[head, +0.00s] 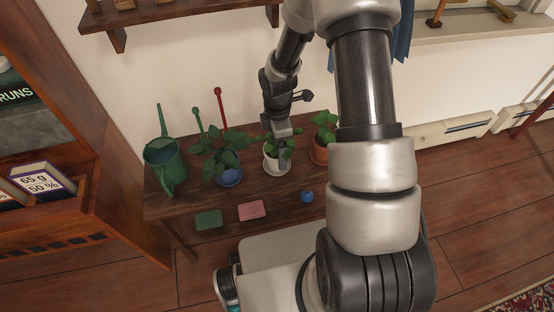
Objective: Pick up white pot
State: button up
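The white pot (271,163) holds a small leafy green plant and stands upright on a pale saucer on the wooden table. It is in the middle of the head view, between a blue pot (229,176) with a plant on its left and a terracotta pot (319,153) with a plant on its right. My gripper (279,137) points down directly over the white pot, among or just above its leaves. My gripper's body hides part of the plant. The fingertips are too small and covered to show whether they are open or touch the pot.
A green watering can (166,165) stands at the table's left end. Red (219,105) and green (198,120) long-stemmed items rise behind the blue pot. A green block (208,220), a pink block (252,210) and a small blue object (307,196) lie along the front edge.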

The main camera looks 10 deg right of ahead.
jog(key=shift+f, duration=0.5)
jog(key=c, duration=2)
jog(key=shift+w+r, duration=0.1)
jog(key=shift+c, duration=0.5)
